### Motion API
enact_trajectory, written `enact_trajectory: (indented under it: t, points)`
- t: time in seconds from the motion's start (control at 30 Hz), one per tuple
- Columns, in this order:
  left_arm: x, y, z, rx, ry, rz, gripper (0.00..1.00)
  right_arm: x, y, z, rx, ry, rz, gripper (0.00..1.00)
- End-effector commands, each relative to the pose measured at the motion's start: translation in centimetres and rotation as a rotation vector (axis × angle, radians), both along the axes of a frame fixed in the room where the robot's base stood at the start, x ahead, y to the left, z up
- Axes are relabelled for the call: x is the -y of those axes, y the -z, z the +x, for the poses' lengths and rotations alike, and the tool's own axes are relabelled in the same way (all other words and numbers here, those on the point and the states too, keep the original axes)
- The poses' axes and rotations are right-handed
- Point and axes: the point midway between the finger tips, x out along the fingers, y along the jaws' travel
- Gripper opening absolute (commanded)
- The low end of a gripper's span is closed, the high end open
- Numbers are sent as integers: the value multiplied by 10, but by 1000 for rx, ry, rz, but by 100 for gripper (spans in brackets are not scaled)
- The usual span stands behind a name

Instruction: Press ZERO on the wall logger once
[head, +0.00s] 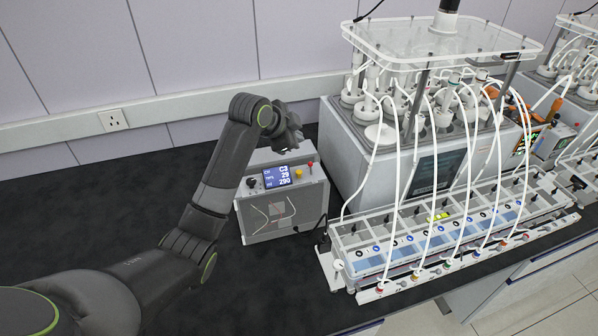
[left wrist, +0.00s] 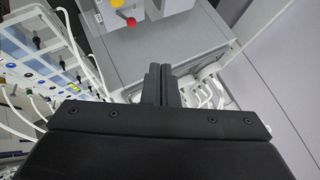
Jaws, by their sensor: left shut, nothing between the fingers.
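A grey box-shaped instrument (head: 283,198) stands on the dark bench near the wall. Its blue display (head: 276,177) reads C3, 29 and 290. A black knob, a yellow button (head: 297,174) and a red button (head: 310,165) are on its top panel; the yellow (left wrist: 117,3) and red (left wrist: 131,22) ones also show in the left wrist view. I cannot read a ZERO label or confirm that this is the wall logger. My left gripper (head: 297,130) is above and behind the panel, apart from the buttons. Its fingers (left wrist: 160,83) are shut and empty. My right gripper is not in view.
A reactor unit (head: 346,150) with white tubes and a clear top plate stands right of the instrument. A long valve rack (head: 349,262) lies in front of it. A wall socket (head: 113,120) is at left. The bench left of the instrument is clear.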

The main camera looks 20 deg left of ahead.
Motion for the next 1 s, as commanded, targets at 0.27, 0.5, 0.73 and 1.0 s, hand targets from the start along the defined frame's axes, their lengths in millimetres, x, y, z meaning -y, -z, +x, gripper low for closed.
enact_trajectory:
  t: [0.27,0.5,0.73,1.0]
  points:
    - [0,28,0,0,0,0,0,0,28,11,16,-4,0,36]
    - [0,56,0,0,0,0,0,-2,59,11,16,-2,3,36]
    - [0,79,-1,-3,-1,-1,0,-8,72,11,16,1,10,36]
    - [0,85,0,0,0,0,0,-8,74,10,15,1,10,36]
